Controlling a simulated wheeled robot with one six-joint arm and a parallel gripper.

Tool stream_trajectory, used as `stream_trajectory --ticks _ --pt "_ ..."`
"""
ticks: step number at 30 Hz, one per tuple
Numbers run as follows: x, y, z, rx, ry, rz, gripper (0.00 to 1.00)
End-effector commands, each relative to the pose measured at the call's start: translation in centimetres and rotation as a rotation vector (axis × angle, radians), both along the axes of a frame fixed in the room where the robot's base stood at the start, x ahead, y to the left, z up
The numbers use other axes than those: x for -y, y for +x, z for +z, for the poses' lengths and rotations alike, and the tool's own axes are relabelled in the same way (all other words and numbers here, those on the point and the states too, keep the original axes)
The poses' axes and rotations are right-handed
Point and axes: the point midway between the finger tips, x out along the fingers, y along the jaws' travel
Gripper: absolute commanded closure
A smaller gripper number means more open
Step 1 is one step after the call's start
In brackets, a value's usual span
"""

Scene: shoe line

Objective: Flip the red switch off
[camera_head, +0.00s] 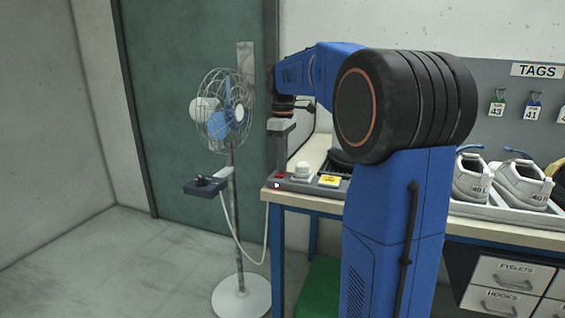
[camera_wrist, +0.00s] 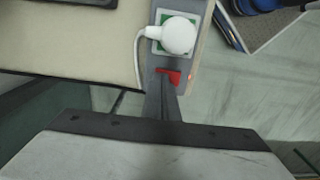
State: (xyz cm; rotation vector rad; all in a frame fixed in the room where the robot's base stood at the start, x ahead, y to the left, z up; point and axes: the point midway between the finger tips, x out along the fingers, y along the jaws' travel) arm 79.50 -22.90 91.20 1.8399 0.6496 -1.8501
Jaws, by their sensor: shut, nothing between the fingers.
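The red switch (camera_head: 281,175) is on the near left end of a grey power strip (camera_head: 303,187) at the table's left corner. In the wrist view the red switch (camera_wrist: 169,74) is just beyond my fingertips, partly covered by them. My gripper (camera_head: 282,168) points down over this end of the strip, shut and empty. In the wrist view its narrow fingers (camera_wrist: 168,88) are at the switch; whether they touch it, I cannot tell. A small orange light (camera_wrist: 191,77) shows beside the switch. A white plug (camera_wrist: 178,36) sits in the strip beyond it.
A fan (camera_head: 228,112) stands left of the table, with a dark box (camera_head: 206,187) on its pole and a white cord hanging toward the table. A yellow label (camera_head: 329,181) is on the strip. White shoes (camera_head: 522,186) are in a tray at right.

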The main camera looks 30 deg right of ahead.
Motion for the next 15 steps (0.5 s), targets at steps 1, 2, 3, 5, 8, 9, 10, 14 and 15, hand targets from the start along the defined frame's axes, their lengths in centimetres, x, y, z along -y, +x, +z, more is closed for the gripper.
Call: stream_trajectory --ticks 1,2,3,5,8,9,10,14,15 --pt "0.12 0.09 -0.22 -0.012 0.014 -0.002 1.00" --pt "0.17 0.12 -0.32 -0.019 0.022 -0.002 1.00" --pt "0.08 0.05 -0.21 -0.016 0.018 -0.001 1.00" --pt "0.07 0.05 -0.24 -0.016 0.018 -0.001 1.00" --pt "0.07 0.03 -0.28 -0.017 0.018 0.000 1.00" --pt "0.06 0.02 -0.28 -0.017 0.018 0.000 1.00" --pt "0.03 0.00 -0.28 -0.017 0.018 0.000 1.00" --pt "-0.20 -0.18 -0.24 -0.018 0.019 0.000 1.00" --pt "-0.32 -0.26 -0.20 -0.018 0.019 0.000 1.00"
